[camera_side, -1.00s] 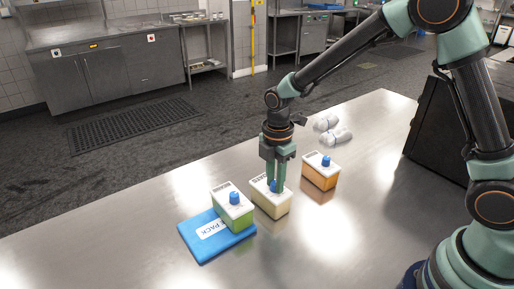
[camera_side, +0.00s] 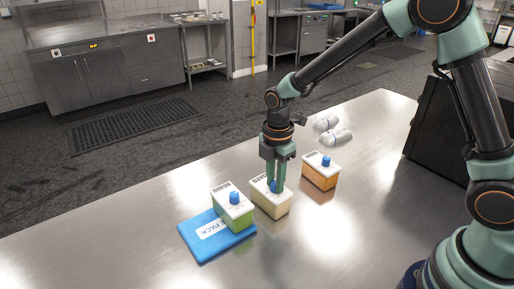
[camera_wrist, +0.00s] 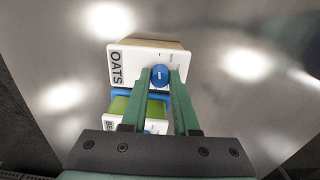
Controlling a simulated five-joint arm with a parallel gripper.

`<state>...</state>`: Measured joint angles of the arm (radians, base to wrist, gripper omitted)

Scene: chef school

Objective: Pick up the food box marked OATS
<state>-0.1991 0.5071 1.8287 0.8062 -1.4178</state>
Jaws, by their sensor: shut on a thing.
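The OATS box (camera_wrist: 128,67) is cream-sided with a white top, black lettering and a blue knob (camera_wrist: 159,74). It stands on the steel table as the middle box (camera_side: 271,205) of three in the side view. My gripper (camera_side: 274,187) points straight down over it. In the wrist view, my gripper's fingers (camera_wrist: 160,78) are shut on the blue knob, one on each side. The box appears to rest on the table. The fingers partly hide the knob in the side view.
A green-sided box (camera_side: 234,211) stands close on the left, on a blue pack (camera_side: 203,247). An orange-sided box (camera_side: 320,175) stands to the right. Two white bundles (camera_side: 336,137) lie farther back. A dark case (camera_side: 436,135) stands at the right. The front of the table is clear.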

